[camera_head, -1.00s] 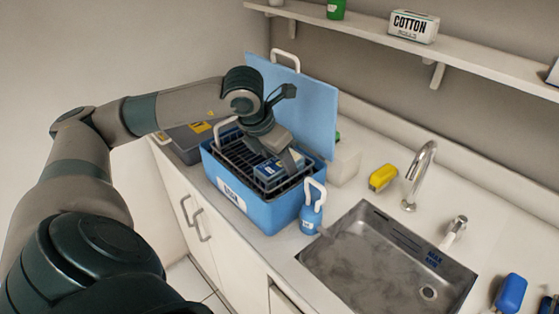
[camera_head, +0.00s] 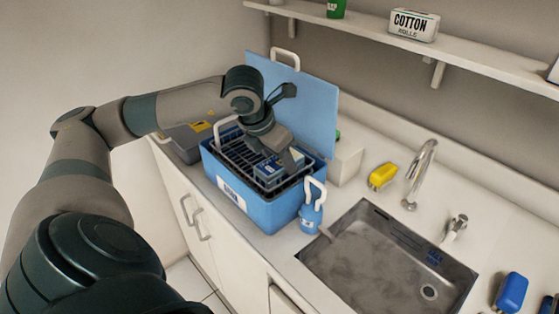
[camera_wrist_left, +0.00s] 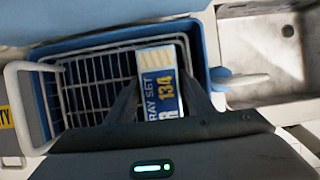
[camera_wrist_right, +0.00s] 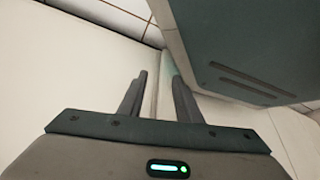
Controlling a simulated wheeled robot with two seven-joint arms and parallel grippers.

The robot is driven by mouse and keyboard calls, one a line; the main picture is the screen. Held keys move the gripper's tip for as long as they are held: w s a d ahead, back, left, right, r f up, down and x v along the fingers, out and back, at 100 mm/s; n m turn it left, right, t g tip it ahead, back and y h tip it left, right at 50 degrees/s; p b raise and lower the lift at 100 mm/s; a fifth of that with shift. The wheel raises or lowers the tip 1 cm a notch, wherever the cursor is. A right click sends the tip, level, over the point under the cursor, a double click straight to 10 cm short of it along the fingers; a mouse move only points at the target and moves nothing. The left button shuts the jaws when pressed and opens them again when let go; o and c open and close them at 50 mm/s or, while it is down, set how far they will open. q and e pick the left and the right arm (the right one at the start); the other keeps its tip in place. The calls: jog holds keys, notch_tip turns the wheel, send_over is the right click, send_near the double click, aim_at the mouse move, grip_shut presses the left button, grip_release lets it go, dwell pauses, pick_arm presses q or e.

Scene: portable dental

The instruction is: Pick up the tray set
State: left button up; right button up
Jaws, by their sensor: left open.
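The tray set (camera_head: 266,177), a box with a blue and white label reading "TRAY SET 134", lies in a dark wire basket (camera_head: 232,150) inside the open blue tub (camera_head: 262,215). It also shows in the left wrist view (camera_wrist_left: 160,88). My left gripper (camera_head: 287,160) reaches down over the tub. In the left wrist view, its open fingers (camera_wrist_left: 162,95) stand on either side of the box. I cannot tell whether they touch it. My right gripper (camera_wrist_right: 158,85) is open and empty, low beside pale cabinet surfaces, and is out of the head view.
The tub's blue lid (camera_head: 305,105) stands up behind it. A yellow item (camera_head: 382,177) lies near the tap (camera_head: 421,170).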

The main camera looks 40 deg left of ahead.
pick_arm(q)
jog(key=shift+f, duration=0.1)
pick_arm(e)
jog(key=shift+f, duration=0.2)
pick_arm(q)
jog(key=c, duration=0.9)
pick_arm(e)
jog(key=shift+r, duration=0.15)
